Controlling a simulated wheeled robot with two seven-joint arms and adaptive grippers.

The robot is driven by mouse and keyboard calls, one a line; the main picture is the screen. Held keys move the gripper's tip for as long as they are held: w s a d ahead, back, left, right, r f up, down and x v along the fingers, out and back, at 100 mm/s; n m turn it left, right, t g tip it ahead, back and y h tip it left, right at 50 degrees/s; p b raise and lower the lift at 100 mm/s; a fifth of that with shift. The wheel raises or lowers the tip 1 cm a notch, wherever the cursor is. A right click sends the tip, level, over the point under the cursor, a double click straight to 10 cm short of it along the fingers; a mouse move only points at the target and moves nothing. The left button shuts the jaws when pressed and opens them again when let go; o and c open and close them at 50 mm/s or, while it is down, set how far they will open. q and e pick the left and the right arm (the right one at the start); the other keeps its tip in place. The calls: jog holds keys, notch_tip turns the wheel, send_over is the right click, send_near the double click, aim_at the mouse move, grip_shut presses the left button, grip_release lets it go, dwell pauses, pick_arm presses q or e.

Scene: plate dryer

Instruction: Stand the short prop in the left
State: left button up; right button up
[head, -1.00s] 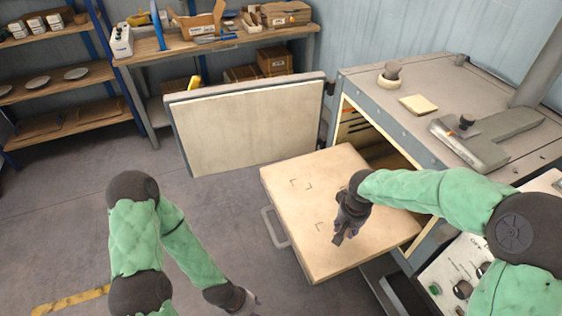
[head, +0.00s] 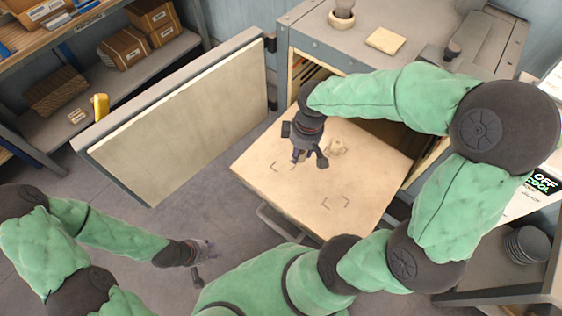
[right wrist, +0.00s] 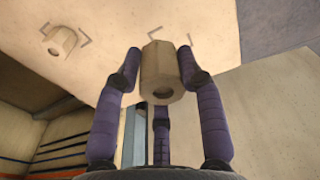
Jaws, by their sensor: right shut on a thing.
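My right gripper (head: 305,155) points down over the marked left part of the pulled-out tray (head: 375,195). In the right wrist view its purple fingers (right wrist: 160,75) are shut on a pale faceted prop (right wrist: 161,72) with a hole in its end. Whether its far end touches the tray is unclear. Corner marks (head: 335,202) are drawn on the bare tray. My left gripper (head: 205,262) is open and empty, low over the floor.
Shelves with boxes are at upper left.

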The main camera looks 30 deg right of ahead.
jog(key=s+n, duration=0.1)
jog(key=s, duration=0.1)
jog(key=s+d+r+n, duration=0.1)
jog(key=s, duration=0.2)
jog(key=s+d+r+n+p, duration=0.1)
jog(key=s, duration=0.1)
jog(key=shift+s, duration=0.4)
jog(key=shift+n, duration=0.4)
jog(key=w+a+f+b, duration=0.1)
jog(key=w, duration=0.1)
jog(key=w+f, duration=0.1)
jog(key=w, duration=0.2)
jog(key=w+a+f+b, duration=0.1)
jog(key=w+f, duration=0.1)
jog(key=shift+w+a+b, duration=0.3)
jog(key=shift+w, duration=0.05)
jog(key=b, duration=0.2)
send_over(283, 165)
jog(key=s, duration=0.1)
jog(key=f, duration=0.4)
jog(key=shift+s+d+f, duration=0.1)
jog(key=shift+d+f, duration=0.15)
jog(key=shift+f, duration=0.15)
jog(key=shift+w+a+f, duration=0.1)
jog(key=shift+w+f, duration=0.15)
jog(key=shift+f, duration=0.15)
jog(key=shift+w+f+b, duration=0.2)
jog(key=shift+f+b, duration=0.85)
jog(key=shift+f, duration=0.6)
